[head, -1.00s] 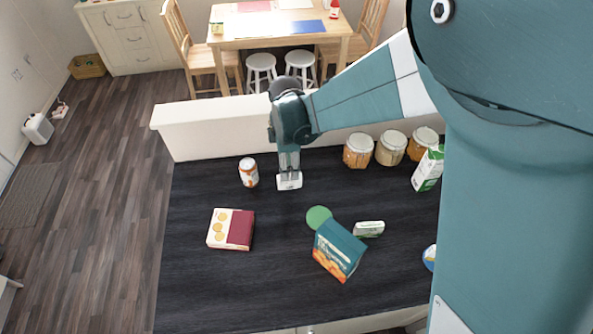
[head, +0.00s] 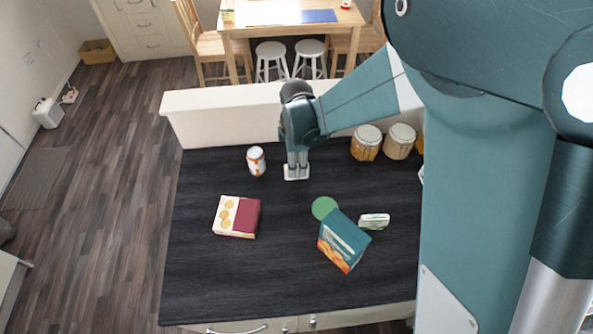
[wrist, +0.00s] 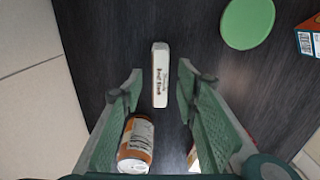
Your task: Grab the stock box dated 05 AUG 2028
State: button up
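A small white box (head: 297,173) stands on the dark counter directly below my gripper.
An orange-and-white can (head: 256,160) stands left of my gripper. A red-and-cream box (head: 238,216), a green disc (head: 324,207) and a teal box (head: 343,240) are nearer. Drum-like jars (head: 367,142) and a low white wall (head: 220,115) stand behind. The counter's front left is clear.

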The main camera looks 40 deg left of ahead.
jog(key=shift+f, duration=1.4)
jog(key=c, duration=1)
